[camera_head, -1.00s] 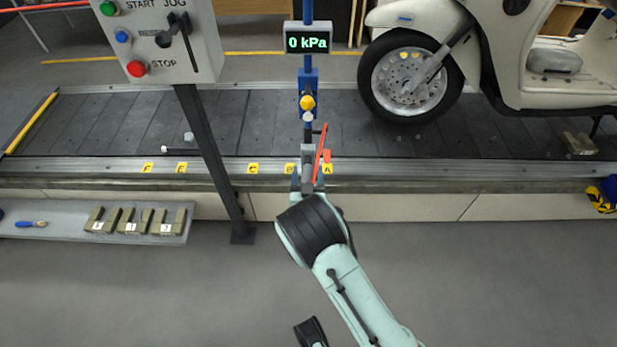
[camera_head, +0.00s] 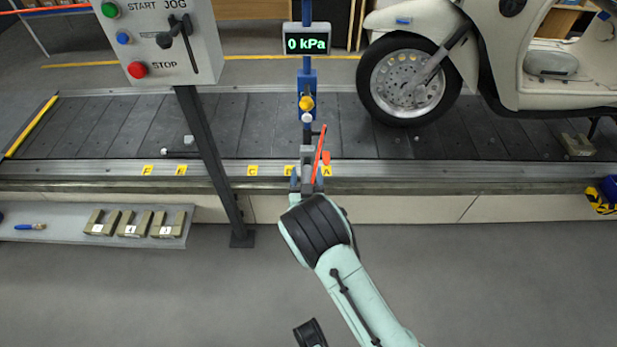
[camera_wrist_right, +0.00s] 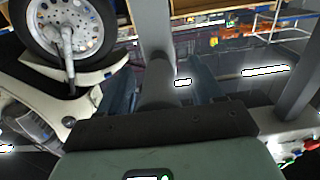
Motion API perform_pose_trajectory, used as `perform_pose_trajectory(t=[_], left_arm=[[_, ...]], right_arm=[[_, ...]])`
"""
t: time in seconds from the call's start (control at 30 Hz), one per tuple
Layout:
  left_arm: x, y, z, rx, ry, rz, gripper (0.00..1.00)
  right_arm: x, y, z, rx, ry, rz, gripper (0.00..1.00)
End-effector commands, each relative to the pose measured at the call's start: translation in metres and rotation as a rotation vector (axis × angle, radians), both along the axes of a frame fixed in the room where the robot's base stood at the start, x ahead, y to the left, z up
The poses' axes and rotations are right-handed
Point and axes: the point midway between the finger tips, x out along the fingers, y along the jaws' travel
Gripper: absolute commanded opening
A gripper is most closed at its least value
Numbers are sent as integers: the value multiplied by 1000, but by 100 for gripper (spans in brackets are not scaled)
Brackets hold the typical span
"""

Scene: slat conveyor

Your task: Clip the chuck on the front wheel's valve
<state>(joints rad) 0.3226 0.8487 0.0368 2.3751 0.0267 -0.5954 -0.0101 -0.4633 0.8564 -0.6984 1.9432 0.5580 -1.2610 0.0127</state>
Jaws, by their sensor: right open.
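The chuck (camera_head: 308,152), a grey piece with a red lever, hangs below the blue post at the conveyor's near edge. My right gripper (camera_head: 307,182) comes up from below at the chuck's lower end. It is open; in the right wrist view its two fingers (camera_wrist_right: 162,85) stand either side of a grey cylindrical body, apparently the chuck's handle, with a gap visible on the right. The front wheel (camera_head: 366,88) of the cream scooter stands on the slats to the right, apart from the chuck; it also shows in the wrist view (camera_wrist_right: 95,38). Its valve is too small to make out.
A gauge (camera_head: 307,45) on the blue post reads 0 kPa. A control box (camera_head: 150,45) on a dark slanted leg stands left. Several blocks (camera_head: 133,223) lie on a low grey shelf. The slats (camera_head: 255,120) between post and control leg are mostly clear.

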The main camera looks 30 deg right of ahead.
Motion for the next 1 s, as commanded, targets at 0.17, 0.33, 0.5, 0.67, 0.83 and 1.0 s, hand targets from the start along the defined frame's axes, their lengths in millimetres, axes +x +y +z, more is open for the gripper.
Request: perform_pose_trajectory(t=[0.17, 0.33, 0.5, 0.67, 0.83, 1.0], left_arm=[[0, 0, -1, 0, 1, 0, 85], [0, 0, -1, 0, 1, 0, 85], [0, 0, -1, 0, 1, 0, 85], [0, 0, -1, 0, 1, 0, 85], [0, 0, -1, 0, 1, 0, 85], [0, 0, -1, 0, 1, 0, 85]], right_arm=[[10, -15, 13, -15, -36, -14, 66], [9, -15, 13, -15, -36, -15, 66], [9, -16, 13, -15, -36, -15, 66], [9, -16, 13, -15, -36, -15, 40], [9, -16, 13, -15, -36, -15, 0], [9, -16, 13, -15, -36, -14, 58]])
